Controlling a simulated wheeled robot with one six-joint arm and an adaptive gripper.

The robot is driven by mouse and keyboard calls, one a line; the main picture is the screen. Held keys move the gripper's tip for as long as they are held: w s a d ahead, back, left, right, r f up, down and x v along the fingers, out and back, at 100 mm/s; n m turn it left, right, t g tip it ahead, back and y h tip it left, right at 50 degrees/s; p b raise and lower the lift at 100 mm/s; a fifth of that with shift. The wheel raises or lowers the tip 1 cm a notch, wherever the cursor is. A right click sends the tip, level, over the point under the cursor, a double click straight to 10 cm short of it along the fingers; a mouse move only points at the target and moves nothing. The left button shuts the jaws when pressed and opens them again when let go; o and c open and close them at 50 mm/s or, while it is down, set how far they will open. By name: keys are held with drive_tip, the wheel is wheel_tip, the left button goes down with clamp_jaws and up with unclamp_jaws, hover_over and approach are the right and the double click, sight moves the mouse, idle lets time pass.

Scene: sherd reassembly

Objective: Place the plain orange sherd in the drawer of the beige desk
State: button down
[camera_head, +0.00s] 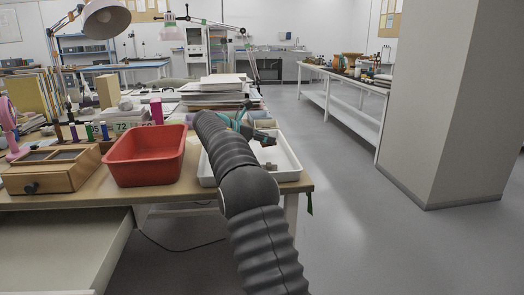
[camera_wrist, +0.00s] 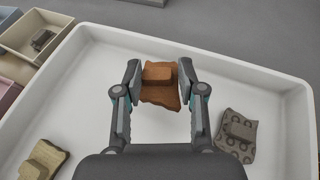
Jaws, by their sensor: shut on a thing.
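A plain orange-brown sherd (camera_wrist: 160,88) is between the fingertips of my gripper (camera_wrist: 160,82) in the wrist view. The fingers are shut on its raised block, over the white tray (camera_wrist: 85,75). I cannot tell whether the sherd still touches the tray floor. The beige desk (camera_head: 200,197) has a pale, box-like part (camera_head: 60,245) at lower left that looks like a pulled-out drawer.
A grey patterned sherd (camera_wrist: 236,136) and a tan sherd (camera_wrist: 43,160) lie in the tray. A red bin (camera_head: 145,158) and a wooden box (camera_head: 50,172) stand left of it. A pillar (camera_head: 440,110) is at right; the floor between is clear.

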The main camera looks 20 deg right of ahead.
sight(261, 157)
drive_tip(key=shift+w+a+f, duration=0.3)
drive_tip(key=shift+a+f, duration=0.1)
drive_tip(key=shift+a, duration=0.25)
drive_tip(key=shift+f, duration=1.85)
drive_tip(key=c, duration=0.7)
unclamp_jaws()
drive_tip(key=shift+a+f, duration=0.1)
drive_tip(key=shift+f, duration=0.05)
drive_tip(key=v, duration=1.3)
drive_tip(key=shift+w+a+r, duration=0.25)
drive_tip(key=shift+w+r, duration=0.05)
drive_tip(key=shift+r, duration=0.1)
